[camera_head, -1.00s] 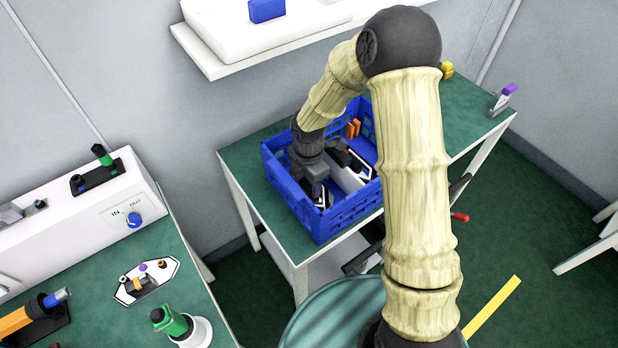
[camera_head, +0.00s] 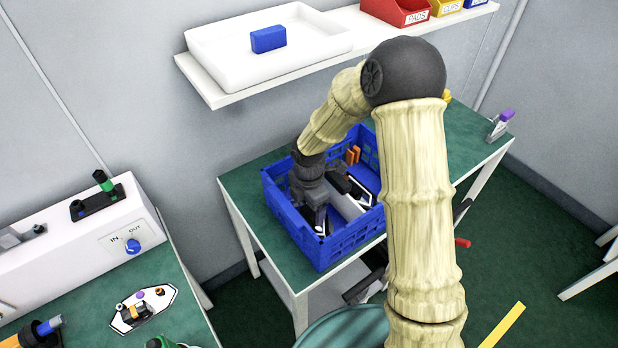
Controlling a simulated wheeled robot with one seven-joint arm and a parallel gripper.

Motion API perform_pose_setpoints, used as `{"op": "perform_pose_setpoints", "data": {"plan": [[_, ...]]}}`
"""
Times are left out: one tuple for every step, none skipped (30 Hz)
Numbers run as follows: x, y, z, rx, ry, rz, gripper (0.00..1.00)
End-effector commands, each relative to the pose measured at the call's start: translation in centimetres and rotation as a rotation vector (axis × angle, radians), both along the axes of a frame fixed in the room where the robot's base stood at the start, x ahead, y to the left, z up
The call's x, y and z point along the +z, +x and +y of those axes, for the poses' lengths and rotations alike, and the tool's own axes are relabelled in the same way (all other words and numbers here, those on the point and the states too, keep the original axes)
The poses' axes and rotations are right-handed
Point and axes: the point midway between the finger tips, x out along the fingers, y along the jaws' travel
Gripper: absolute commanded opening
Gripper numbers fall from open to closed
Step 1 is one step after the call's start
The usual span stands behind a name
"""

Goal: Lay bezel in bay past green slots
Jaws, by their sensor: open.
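A blue crate (camera_head: 345,240) stands on a green-topped table, with a pale divider (camera_head: 346,203) inside it. My gripper (camera_head: 318,212) is open, pointing down into the crate left of the divider. A black and white piece (camera_head: 321,228) shows at its fingertips; I cannot tell if they touch it. Another black and white piece (camera_head: 360,191) lies right of the divider. Either may be a bezel; both are partly hidden by my gripper or the crate. Two orange pieces (camera_head: 353,155) are at the crate's back. I cannot make out green slots.
A shelf above holds a white tray (camera_head: 318,38) with a blue block (camera_head: 268,39), and red (camera_head: 395,12) and yellow bins. A purple-topped clamp (camera_head: 500,124) stands at the table's right. A bench at left holds a white plate with small parts (camera_head: 143,308) and a switch box (camera_head: 85,243).

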Motion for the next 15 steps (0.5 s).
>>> {"op": "perform_pose_setpoints", "data": {"plan": [[1.0,0.1,0.0,-0.001,0.001,-0.004,0.79],[1.5,0.1,0.0,-0.001,0.001,-0.004,0.79],[2.3,0.1,0.0,-0.002,0.001,-0.004,0.79],[2.9,0.1,0.0,-0.002,0.002,-0.005,0.79],[3.5,0.1,0.0,-0.002,0.002,-0.005,0.79],[4.3,0.1,0.0,-0.001,0.001,-0.005,0.79],[4.9,0.1,0.0,-0.001,0.001,-0.004,0.79],[5.5,0.1,0.0,-0.002,0.001,-0.005,0.79],[6.3,0.1,0.0,-0.003,0.001,-0.005,0.79],[6.9,0.1,0.0,-0.002,0.002,-0.005,0.79],[7.5,0.1,0.0,-0.001,0.002,-0.005,0.79],[8.3,0.1,0.0,-0.001,0.001,-0.004,0.79],[8.9,0.1,0.0,-0.002,0.001,-0.004,0.79],[9.5,0.1,0.0,-0.002,0.001,-0.004,0.79],[10.3,0.1,0.0,-0.002,0.002,-0.005,0.79]]}}
